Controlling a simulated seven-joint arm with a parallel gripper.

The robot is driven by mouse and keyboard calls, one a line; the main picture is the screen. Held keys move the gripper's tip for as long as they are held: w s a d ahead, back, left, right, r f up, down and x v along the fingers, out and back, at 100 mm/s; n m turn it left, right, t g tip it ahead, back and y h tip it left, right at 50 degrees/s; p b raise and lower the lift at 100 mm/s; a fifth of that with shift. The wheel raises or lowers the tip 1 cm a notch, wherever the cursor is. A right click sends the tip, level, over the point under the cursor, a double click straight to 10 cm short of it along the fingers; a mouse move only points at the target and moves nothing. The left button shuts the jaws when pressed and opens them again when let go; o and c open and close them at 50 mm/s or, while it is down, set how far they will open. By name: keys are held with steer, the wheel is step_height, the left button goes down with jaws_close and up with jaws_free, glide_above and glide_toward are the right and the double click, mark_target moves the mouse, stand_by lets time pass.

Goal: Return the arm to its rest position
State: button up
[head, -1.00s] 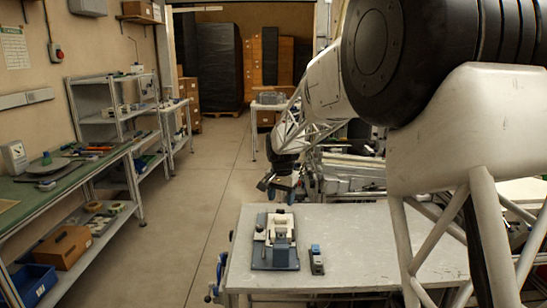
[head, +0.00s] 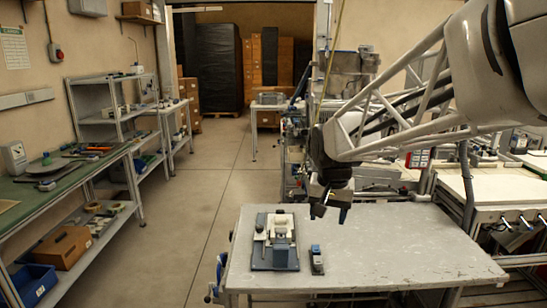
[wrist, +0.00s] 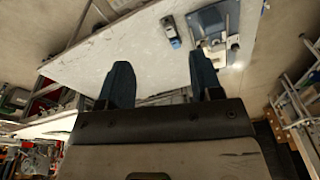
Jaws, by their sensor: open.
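My gripper (head: 329,212) hangs above the back of the grey table, to the right of and behind the things on it. In the wrist view my gripper (wrist: 160,82) has its two dark fingers wide apart with nothing between them. A blue-grey fixture with white parts (head: 276,243) stands on the left of the table; it also shows at the top of the wrist view (wrist: 212,22). A small blue and grey block-like device (head: 316,260) stands just right of the fixture, apart from it. It also shows in the wrist view (wrist: 170,30).
The grey table (head: 410,245) is bare on its right side. A green-topped workbench (head: 70,180) and grey shelves (head: 115,118) line the left wall. Machinery and a white-topped bench (head: 500,193) stand to the right. The floor (head: 200,190) between is clear.

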steer(key=s+d+f+n, duration=0.1)
steer(key=s+d+f, duration=0.1)
steer(key=s, duration=1.1)
steer(key=s+d+f+n+t, duration=0.1)
steer(key=s+d+f, duration=0.1)
steer(key=s, duration=1.1)
steer(key=shift+s+d+n, duration=0.25)
steer(key=shift+d+n, duration=0.05)
steer(key=shift+d, duration=0.5)
